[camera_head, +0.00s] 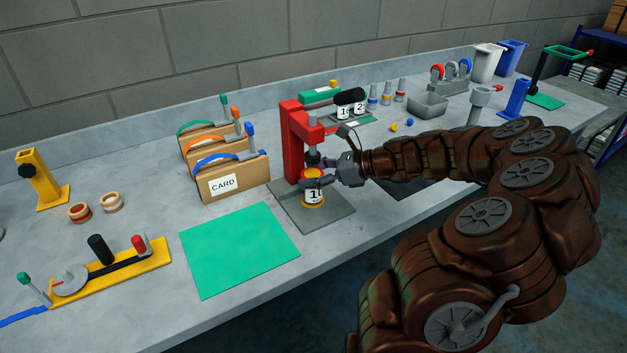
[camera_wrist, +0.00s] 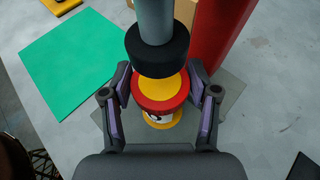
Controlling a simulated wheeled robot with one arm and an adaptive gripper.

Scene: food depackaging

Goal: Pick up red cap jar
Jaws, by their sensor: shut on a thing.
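The red cap jar (camera_head: 314,196) stands upright on the grey base plate (camera_head: 338,211) of the red press (camera_head: 292,138). It has a white label with a black number and a yellow lower rim. In the wrist view its red cap (camera_wrist: 160,103) has a yellow top, partly hidden by the black press head (camera_wrist: 157,52) over it. My gripper (camera_head: 325,176) reaches in from the right. In the wrist view the fingers of my gripper (camera_wrist: 160,84) lie on both sides of the jar, shut on it near the cap.
A green mat (camera_head: 240,250) lies clear left of the press. Folders with a CARD box (camera_head: 231,178) stand behind it. The press column and head closely confine the space above the jar.

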